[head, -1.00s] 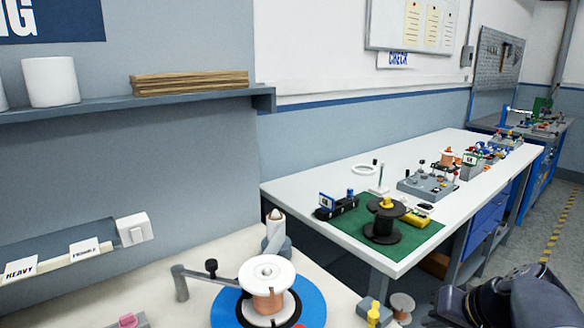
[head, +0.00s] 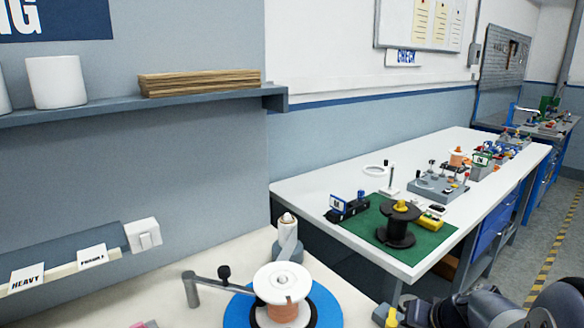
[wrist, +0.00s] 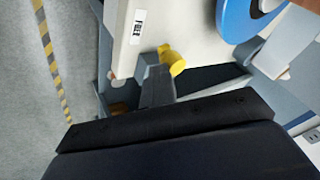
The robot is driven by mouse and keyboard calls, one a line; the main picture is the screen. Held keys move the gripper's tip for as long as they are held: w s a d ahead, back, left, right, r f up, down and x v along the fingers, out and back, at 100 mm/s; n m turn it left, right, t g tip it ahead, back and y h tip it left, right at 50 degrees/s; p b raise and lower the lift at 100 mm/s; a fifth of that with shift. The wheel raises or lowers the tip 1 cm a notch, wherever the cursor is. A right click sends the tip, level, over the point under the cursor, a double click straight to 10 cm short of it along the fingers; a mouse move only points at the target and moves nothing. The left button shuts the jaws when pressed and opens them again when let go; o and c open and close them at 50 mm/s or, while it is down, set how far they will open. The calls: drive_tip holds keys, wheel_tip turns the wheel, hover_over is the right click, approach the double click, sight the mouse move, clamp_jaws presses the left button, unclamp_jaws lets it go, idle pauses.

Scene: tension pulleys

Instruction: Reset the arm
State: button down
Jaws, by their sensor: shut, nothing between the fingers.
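My arm (head: 490,310) is at the bottom right of the head view, dark and cut off by the picture's edge, low beside the near bench's right side. My gripper (wrist: 165,122) shows in the wrist view as a dark bar across the lower part. It is shut with nothing held. Beyond it is the bench edge with a yellow knob (wrist: 172,60) on a grey bracket.
A copper spool with a white flange (head: 283,285) stands on a blue disc (head: 240,312) on the near bench. A black spool (head: 398,225) stands on a green mat (head: 365,226) on the white table (head: 330,190). Open floor (head: 545,250) lies at right.

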drive_tip(key=w+d+n+g+y+p, duration=0.1)
drive_tip(key=d+n+y+p, duration=0.1)
drive_tip(key=d+n+p, duration=0.2)
drive_tip(key=shift+w+d+n+g+p, duration=0.15)
drive_tip(key=shift+d+n+g+p, duration=0.3)
drive_tip(key=shift+d, duration=0.6)
drive_tip(key=shift+a, duration=0.1)
